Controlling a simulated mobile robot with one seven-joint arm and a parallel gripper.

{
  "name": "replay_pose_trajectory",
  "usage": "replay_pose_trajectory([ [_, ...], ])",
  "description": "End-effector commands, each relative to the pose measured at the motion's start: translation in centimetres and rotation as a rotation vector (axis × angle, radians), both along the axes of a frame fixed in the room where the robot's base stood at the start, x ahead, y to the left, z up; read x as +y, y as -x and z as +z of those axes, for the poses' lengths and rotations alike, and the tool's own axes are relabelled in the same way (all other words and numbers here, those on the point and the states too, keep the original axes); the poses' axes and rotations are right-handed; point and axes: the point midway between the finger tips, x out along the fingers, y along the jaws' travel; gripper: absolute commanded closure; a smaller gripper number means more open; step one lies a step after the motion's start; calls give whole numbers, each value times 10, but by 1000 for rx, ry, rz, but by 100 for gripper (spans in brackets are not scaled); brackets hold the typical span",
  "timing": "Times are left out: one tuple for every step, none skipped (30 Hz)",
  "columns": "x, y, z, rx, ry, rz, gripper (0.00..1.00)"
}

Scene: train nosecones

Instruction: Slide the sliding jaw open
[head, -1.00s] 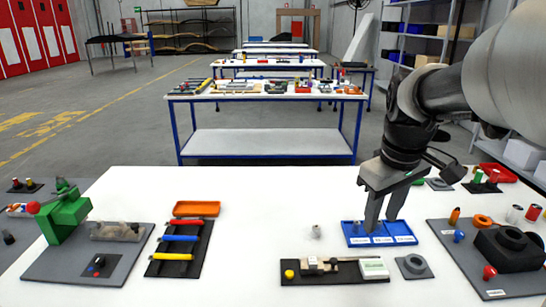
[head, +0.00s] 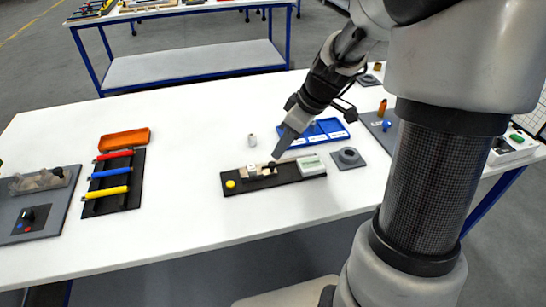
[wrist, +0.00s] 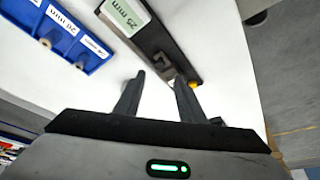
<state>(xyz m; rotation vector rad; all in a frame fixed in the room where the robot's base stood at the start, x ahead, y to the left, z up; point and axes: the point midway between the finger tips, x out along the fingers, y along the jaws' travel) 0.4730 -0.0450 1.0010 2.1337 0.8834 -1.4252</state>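The sliding-jaw fixture, a black base (head: 240,187), lies on the white table with a yellow button (head: 230,184) at its left end. A pale jaw block (head: 252,170) sits near its middle, and a white-green display (head: 311,164) stands at its right end. In the wrist view the display (wrist: 124,15) reads 25 mm. My gripper (head: 277,156) is at the fixture, close to the jaw. Contact with the jaw cannot be told.
A grey plate with a ring (head: 348,157) lies to the right. A black rack of coloured bars (head: 113,190) lies left, with clear table between.

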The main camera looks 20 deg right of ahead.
Motion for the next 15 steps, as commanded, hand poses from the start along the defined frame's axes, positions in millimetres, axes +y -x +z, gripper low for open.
replay_pose_trajectory([
  [4,-2,-13,4,-3,2,64],
  [6,-4,-19,5,-3,2,64],
  [8,-6,-26,4,-1,2,64],
  [10,-8,-32,4,-2,3,64],
  [11,-10,-37,4,-1,2,64],
  [13,-11,-43,4,-2,3,64],
  [14,-13,-48,4,-1,2,64],
  [16,-14,-51,2,-1,2,64],
  [17,-16,-56,3,-2,2,64],
  [18,-17,-59,3,-1,1,64],
  [19,-18,-62,1,-1,2,64],
  [19,-19,-65,1,-1,2,64],
  [20,-19,-67,2,-1,1,64],
  [20,-19,-68,2,0,2,64],
  [21,-20,-69,1,0,1,64],
])
